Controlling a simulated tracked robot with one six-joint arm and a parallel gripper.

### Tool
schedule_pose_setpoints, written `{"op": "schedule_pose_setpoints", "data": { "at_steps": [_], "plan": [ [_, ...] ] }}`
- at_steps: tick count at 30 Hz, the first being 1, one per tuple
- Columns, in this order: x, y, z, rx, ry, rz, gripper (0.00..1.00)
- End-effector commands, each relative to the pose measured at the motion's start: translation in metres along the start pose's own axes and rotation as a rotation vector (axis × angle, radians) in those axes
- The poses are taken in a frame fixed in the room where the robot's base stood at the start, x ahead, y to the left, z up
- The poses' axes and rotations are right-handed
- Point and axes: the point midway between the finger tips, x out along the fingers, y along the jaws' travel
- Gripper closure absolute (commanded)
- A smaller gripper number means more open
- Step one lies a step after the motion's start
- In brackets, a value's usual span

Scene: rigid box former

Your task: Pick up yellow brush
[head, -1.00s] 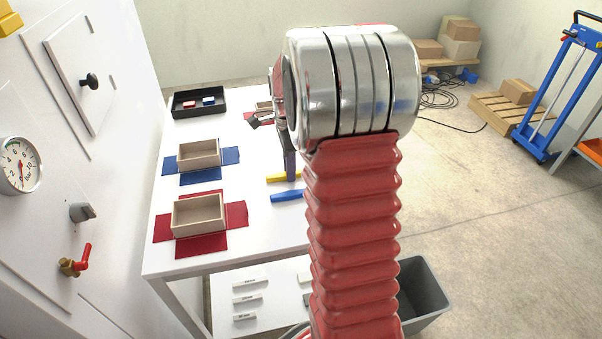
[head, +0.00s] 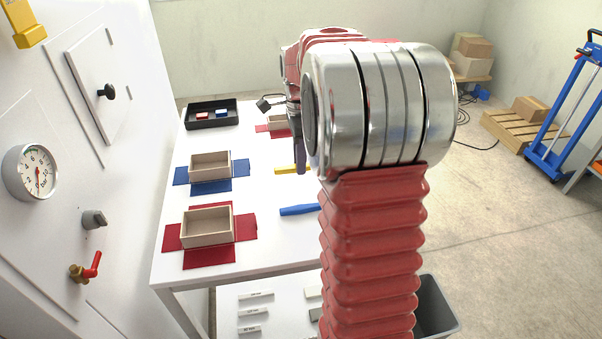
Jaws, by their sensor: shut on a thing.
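The yellow brush (head: 285,169) shows as a short yellow piece just left of my gripper's fingers; the rest of it is hidden behind my gripper and wrist. My gripper (head: 300,167) points down over the right part of the white table and is shut on the yellow brush. The brush appears to be held above the table top, though the height is hard to judge. A blue brush or handle (head: 299,210) lies on the table nearer to me, apart from the gripper.
Open boxes stand on blue (head: 211,186) and red (head: 246,228) flat sheets at the table's left. Another box (head: 279,122) stands farther back, partly hidden. A black tray (head: 231,120) holds small red and blue pieces. A white cabinet wall with a gauge (head: 30,172) borders the left.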

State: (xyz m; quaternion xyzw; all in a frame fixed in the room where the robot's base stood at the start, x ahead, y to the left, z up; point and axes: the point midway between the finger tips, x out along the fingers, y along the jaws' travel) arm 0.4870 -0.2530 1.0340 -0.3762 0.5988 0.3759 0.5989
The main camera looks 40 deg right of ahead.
Motion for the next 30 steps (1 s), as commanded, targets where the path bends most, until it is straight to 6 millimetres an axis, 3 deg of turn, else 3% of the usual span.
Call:
{"op": "schedule_pose_setpoints", "data": {
  "at_steps": [7,30],
  "plan": [
    [-0.022,0.000,0.000,0.000,0.000,0.000,1.00],
    [-0.022,0.000,0.000,0.001,0.000,0.000,1.00]
  ]
}}
